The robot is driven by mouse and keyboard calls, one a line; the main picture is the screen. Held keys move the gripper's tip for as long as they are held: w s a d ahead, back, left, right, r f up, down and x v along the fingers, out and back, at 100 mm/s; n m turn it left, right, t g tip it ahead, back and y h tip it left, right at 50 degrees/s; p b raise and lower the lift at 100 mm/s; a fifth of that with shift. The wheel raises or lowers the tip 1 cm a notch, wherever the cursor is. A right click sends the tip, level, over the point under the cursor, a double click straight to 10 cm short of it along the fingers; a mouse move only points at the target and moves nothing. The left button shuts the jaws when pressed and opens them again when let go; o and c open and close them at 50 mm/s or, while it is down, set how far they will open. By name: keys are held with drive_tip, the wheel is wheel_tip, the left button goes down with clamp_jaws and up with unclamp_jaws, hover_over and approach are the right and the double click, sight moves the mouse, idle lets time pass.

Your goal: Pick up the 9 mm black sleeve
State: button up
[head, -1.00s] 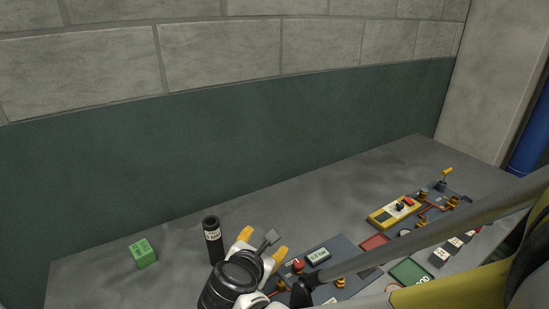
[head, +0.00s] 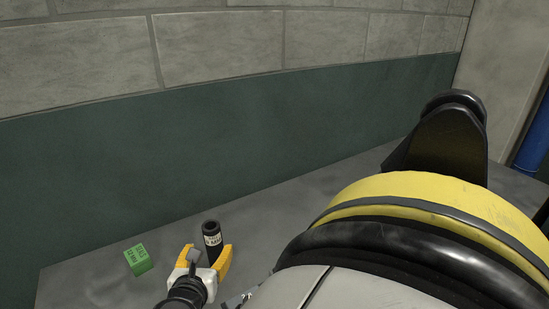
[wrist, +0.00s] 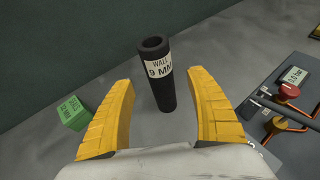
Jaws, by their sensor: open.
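The 9 mm black sleeve (head: 211,240) is a dark hollow tube standing upright on the grey bench, with a white label. In the wrist view the sleeve (wrist: 155,85) shows its open top and a label reading "WALL 9 MM". My gripper (head: 209,258) has yellow fingers that are open. In the wrist view my gripper (wrist: 160,95) has one finger on each side of the sleeve's lower part in the picture, with visible gaps on both sides. Whether the sleeve is fully between the fingertips in depth, I cannot tell.
A green labelled block (head: 137,259) stands left of the sleeve, and also shows in the wrist view (wrist: 73,113). A dark panel with red and orange valve fittings (wrist: 292,100) lies to the right. The wall (head: 180,165) rises behind the bench. My arm hides the right side in the head view.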

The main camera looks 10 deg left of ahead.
sight(211, 245)
drive_tip(key=b+x, duration=0.2)
drive_tip(key=x, duration=0.4)
drive_tip(key=shift+w+a+f, duration=0.1)
drive_tip(key=shift+w+f, duration=0.05)
drive_tip(key=shift+f, duration=0.05)
drive_tip(key=shift+r, duration=0.1)
drive_tip(key=c, duration=1.3)
